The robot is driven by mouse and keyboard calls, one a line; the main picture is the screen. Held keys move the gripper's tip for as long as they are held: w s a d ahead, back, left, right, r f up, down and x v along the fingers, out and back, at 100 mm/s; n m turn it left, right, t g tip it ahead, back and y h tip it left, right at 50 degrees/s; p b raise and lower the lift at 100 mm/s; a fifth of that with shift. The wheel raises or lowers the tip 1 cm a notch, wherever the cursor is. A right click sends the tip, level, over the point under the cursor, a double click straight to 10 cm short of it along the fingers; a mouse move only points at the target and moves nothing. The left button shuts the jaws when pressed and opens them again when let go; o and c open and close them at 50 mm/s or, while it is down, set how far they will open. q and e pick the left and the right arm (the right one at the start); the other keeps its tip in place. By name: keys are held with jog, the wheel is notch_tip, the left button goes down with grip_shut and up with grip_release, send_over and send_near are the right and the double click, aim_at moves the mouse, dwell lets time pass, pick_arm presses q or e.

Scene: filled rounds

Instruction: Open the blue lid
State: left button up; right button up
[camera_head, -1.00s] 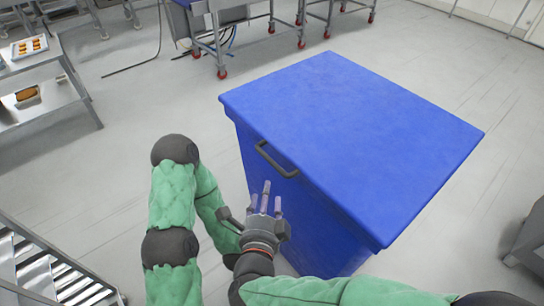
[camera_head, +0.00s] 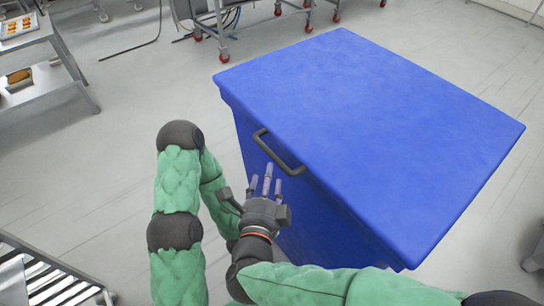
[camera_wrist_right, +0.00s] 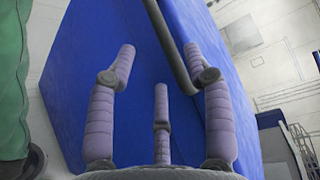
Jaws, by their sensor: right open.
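The blue lid (camera_head: 365,125) lies flat and closed on top of a large blue bin (camera_head: 300,215). A dark bar handle (camera_head: 276,153) is fixed along the lid's near left edge. My right gripper (camera_head: 266,180) is just below the handle in the head view, its lilac fingers spread and pointing toward it. In the right wrist view the handle (camera_wrist_right: 172,45) runs between the open fingers (camera_wrist_right: 160,72) toward the right finger. The fingers are not closed around it; whether one touches it I cannot tell.
A steel shelf rack (camera_head: 45,65) with trays stands at the far left. Wheeled steel tables (camera_head: 225,30) stand behind the bin. A metal rack (camera_head: 50,275) is at the lower left. The floor left of the bin is clear.

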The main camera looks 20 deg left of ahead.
aim_at(272, 156)
jog(key=w, duration=0.3)
jog(key=w+f+b, duration=0.1)
jog(key=w, duration=0.1)
jog(key=w+a+b, duration=0.1)
jog(key=w, duration=0.2)
jog(key=shift+w+f, duration=0.15)
jog(key=shift+w, duration=0.15)
grip_shut()
